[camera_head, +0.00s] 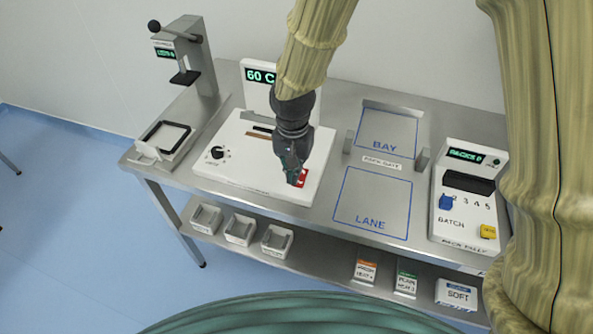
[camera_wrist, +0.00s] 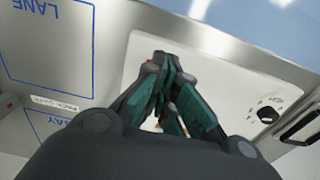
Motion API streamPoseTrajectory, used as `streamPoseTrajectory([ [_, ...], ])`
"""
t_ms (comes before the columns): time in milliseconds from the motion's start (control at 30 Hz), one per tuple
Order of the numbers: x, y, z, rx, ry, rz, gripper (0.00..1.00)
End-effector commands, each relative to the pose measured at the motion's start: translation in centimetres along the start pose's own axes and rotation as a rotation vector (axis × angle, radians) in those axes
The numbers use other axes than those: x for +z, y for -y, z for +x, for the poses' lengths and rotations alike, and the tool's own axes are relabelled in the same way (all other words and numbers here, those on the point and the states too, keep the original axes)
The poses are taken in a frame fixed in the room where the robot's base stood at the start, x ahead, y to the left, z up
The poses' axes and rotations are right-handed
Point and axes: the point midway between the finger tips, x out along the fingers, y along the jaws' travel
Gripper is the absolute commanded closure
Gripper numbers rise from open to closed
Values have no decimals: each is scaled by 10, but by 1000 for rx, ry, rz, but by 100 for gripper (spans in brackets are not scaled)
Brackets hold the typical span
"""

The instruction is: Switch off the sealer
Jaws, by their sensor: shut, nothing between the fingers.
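The sealer (camera_head: 232,174) is a white unit on the steel table with a dark knob (camera_head: 217,153) at its left and a green display (camera_head: 261,75) behind it. A red switch (camera_head: 301,178) sits at its front right corner. My gripper (camera_head: 292,180) is shut and empty, pointing down with its tips right at the switch; I cannot tell whether they touch it. In the wrist view the closed fingers (camera_wrist: 162,62) cover most of the switch, and only a sliver of red shows beside them. The knob also shows in the wrist view (camera_wrist: 268,114).
A lever press (camera_head: 187,55) and a black-framed tray (camera_head: 166,137) stand at the left. The marked lane (camera_head: 372,203) and bay (camera_head: 386,133) to the right are empty. A pack tally box (camera_head: 462,200) stands at the right. Bins and cards are on the lower shelf.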

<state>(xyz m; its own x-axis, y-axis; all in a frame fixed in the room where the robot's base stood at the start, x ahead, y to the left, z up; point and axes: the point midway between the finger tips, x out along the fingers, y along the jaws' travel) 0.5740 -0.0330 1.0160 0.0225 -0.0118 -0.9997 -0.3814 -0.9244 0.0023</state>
Motion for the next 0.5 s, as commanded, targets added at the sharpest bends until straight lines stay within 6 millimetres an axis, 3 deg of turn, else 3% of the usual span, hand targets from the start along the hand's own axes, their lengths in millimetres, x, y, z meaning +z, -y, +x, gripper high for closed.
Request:
streamPoseTrajectory([
  [500, 10, 0, -59, -5, -5, 3, 100],
])
